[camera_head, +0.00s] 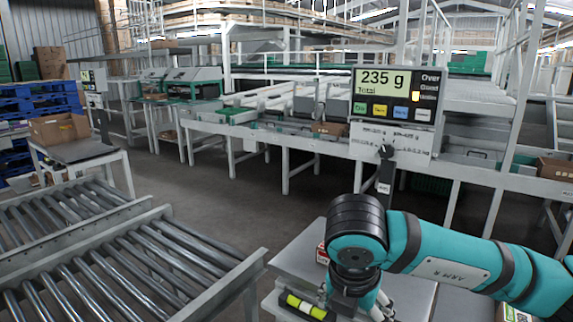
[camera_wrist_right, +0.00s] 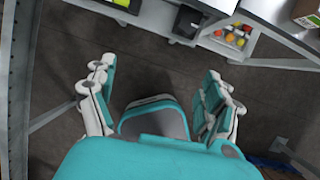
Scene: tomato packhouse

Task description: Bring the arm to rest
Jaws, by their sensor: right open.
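My right arm (camera_head: 440,262), teal with dark joints, comes in from the right in the head view and bends down over a grey bench. Its gripper is mostly hidden behind the arm there. In the right wrist view my right gripper (camera_wrist_right: 158,80) is open, its two fingers wide apart with nothing between them, above the dark floor. My left gripper is not in view.
The weighing display (camera_head: 397,95) reads 235 g on a post behind my arm. A grey bench (camera_head: 298,258) lies below, with a small red-and-white item (camera_head: 322,254). Roller conveyors (camera_head: 120,265) fill the lower left. A compartment of tomatoes (camera_wrist_right: 235,37) shows in the wrist view.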

